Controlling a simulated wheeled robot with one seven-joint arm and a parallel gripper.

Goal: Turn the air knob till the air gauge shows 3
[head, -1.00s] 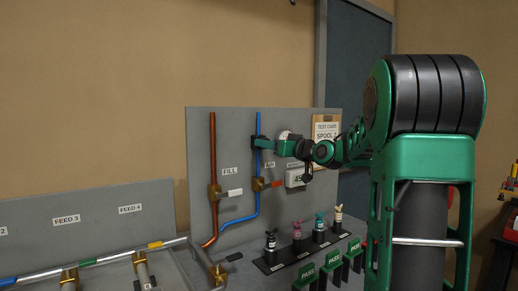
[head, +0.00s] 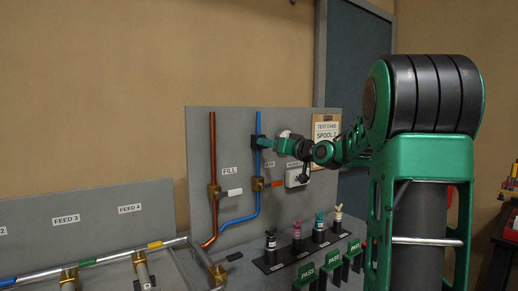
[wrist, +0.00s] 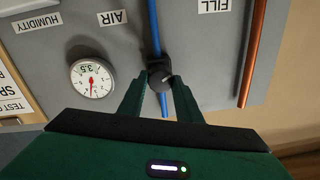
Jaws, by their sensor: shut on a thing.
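The air knob (wrist: 160,77) is a small dark round knob on the blue pipe in the wrist view. My gripper (wrist: 160,85) is shut on it, one finger on each side. In the head view my gripper (head: 259,143) is at the blue pipe and hides the knob. The air gauge (wrist: 92,79) is a white round dial beside the AIR label, seen upside down in the wrist view. Its red needle points down in the picture, and small figures on it look like 3.5, hard to read surely. In the head view my arm mostly hides the gauge.
The grey panel (head: 232,125) carries the blue pipe (head: 258,185) and a copper pipe (head: 212,150). A white-handled valve (head: 232,192) and a red-handled valve (head: 272,184) sit below.

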